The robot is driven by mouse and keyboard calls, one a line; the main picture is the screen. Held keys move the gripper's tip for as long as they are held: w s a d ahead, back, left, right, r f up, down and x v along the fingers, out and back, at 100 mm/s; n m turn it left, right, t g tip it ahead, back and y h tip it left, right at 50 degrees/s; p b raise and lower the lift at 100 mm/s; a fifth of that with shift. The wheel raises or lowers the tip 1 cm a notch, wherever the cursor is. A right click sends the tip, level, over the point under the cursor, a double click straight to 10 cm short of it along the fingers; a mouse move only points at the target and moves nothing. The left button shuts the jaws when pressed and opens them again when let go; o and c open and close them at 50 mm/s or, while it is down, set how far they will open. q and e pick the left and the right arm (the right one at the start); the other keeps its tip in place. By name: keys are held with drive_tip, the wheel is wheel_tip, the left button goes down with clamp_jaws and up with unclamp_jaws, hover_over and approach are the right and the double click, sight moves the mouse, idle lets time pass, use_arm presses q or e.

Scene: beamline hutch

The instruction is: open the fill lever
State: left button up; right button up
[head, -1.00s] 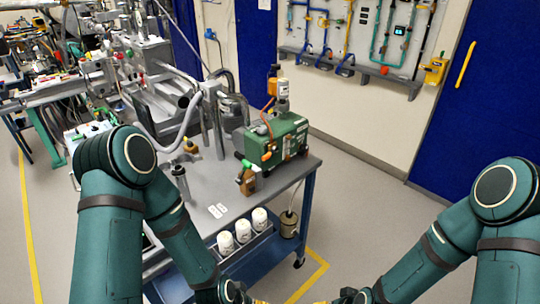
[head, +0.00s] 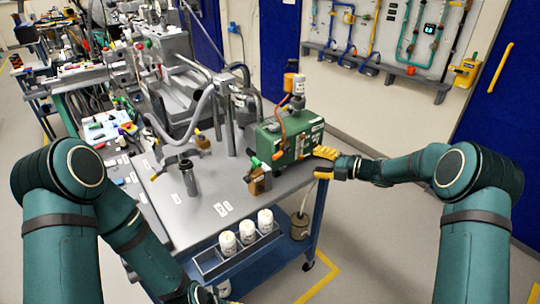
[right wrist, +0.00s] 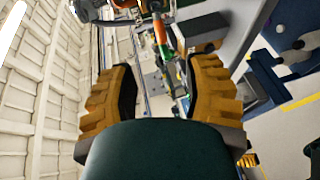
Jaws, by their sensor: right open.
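A green pump box (head: 291,137) stands at the right end of the grey cart top, with an orange hose and an orange-capped bottle on it. In front of it is a brass valve block (head: 258,183) with a small green handle (head: 255,162). I cannot tell for sure which part is the fill lever. My right gripper (head: 322,163) is open and empty beside the pump's right side, at the cart edge. In the right wrist view, its yellow-brown fingers (right wrist: 162,100) stand apart, with an orange part (right wrist: 160,32) and a green part (right wrist: 167,52) ahead between them.
The cart top (head: 195,222) has free room at its front, apart from white labels. A dark upright cylinder (head: 190,180) stands there. White bottles (head: 265,221) sit in a front tray. Grey pipes rise behind. Open floor lies right of the cart.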

sight(280, 153)
drive_tip(key=x, duration=1.3)
drive_tip(key=shift+w+a+f, duration=0.15)
drive_tip(key=shift+w+a, duration=0.1)
drive_tip(key=shift+a, duration=0.05)
clamp_jaws()
